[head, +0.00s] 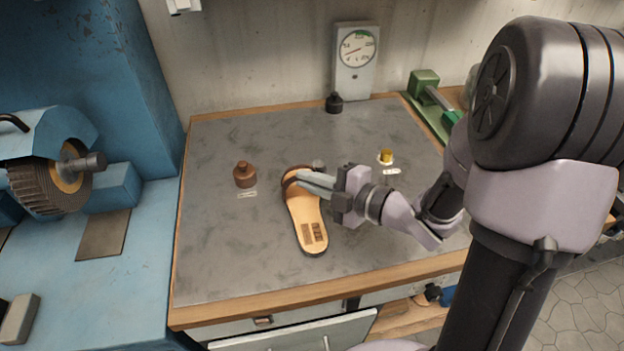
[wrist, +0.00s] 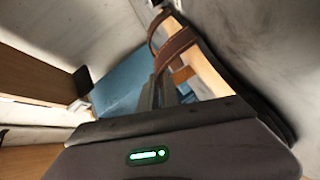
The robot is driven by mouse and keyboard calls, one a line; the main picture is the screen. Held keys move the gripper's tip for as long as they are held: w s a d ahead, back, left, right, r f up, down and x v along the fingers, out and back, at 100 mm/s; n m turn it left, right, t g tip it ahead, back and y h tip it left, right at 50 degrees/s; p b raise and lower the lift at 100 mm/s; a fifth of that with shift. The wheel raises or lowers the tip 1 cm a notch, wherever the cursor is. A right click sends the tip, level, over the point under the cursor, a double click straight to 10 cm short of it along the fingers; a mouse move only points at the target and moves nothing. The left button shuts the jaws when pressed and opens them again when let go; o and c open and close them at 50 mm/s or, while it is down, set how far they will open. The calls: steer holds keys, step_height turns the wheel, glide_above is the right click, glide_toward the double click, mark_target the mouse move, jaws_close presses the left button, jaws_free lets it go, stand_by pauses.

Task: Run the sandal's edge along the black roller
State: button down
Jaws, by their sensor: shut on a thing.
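The tan sandal (head: 308,222) with a brown strap is at the middle of the grey bench top, its heel toward the front edge. My gripper (head: 302,180) reaches in from the right and is shut on the sandal at its strap end. In the wrist view the brown strap (wrist: 176,46) and pale sole (wrist: 209,76) show just beyond the jaws; the exact grip is partly hidden. On the blue machine at the left, a dark cylinder (head: 92,162) sticks out beside a ribbed dark wheel (head: 48,188). My gripper is well to the right of both.
A brown lidded pot (head: 245,174) stands left of the sandal, and a small yellow-topped item (head: 386,156) to its right. A black bottle (head: 334,103) and a dial gauge (head: 356,58) are at the back. The bench's (head: 226,262) front left is clear.

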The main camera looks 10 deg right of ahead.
steer(key=shift+a, duration=0.55)
step_height(320, 180, up, 9)
steer(key=p, duration=0.6)
